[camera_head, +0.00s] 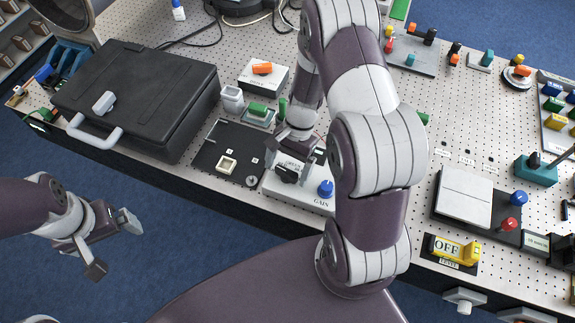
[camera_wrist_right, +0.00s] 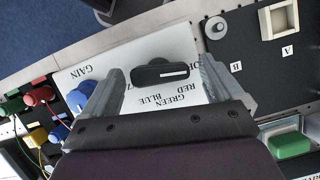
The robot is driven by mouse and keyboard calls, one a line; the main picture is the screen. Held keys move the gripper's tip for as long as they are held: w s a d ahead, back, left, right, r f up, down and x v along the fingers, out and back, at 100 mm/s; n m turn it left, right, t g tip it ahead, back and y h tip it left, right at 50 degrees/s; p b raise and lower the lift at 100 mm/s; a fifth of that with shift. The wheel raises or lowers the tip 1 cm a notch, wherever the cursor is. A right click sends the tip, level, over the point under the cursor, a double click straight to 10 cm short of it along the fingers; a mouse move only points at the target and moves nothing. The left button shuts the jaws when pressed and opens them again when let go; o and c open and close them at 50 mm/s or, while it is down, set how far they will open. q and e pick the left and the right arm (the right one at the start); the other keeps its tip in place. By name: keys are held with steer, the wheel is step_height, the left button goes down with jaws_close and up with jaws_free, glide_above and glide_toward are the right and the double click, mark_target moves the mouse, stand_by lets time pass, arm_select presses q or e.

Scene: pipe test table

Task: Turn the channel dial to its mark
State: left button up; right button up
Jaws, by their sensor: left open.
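The channel dial (camera_head: 287,174) is a black bar knob on a white panel (camera_head: 310,194) with a blue GAIN knob (camera_head: 326,188). In the right wrist view the dial (camera_wrist_right: 160,73) lies lengthwise across the gap between my fingers, its white line toward the right end. GREEN, BLUE and RED are printed beside it; another label is partly hidden. My right gripper (camera_head: 295,158) is open over the panel, one finger at each end of the dial; I cannot tell whether either touches. My left gripper (camera_head: 112,246) is open and empty, off the table's front edge.
A black case (camera_head: 140,95) stands to the left. A black board (camera_head: 212,157) with A and B labels adjoins the panel's left side. A white box with an orange knob (camera_head: 262,69) stands behind.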

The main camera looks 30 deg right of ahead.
steer(key=p+v, duration=0.1)
steer(key=v, duration=1.1)
steer(key=shift+d+r, duration=0.15)
steer(key=shift+r, duration=0.15)
steer(key=shift+w, duration=0.15)
steer(key=s+a+f+n+t+h+b, duration=0.1)
steer(key=s+a+n+t+h+b, duration=0.2)
steer(key=n, duration=0.9)
steer(key=s+a+b, duration=0.2)
steer(key=s+a, duration=0.2)
steer(key=shift+s+f+t+h, duration=0.15)
steer(key=shift+f+t+h, duration=0.15)
steer(key=shift+f+h, duration=0.1)
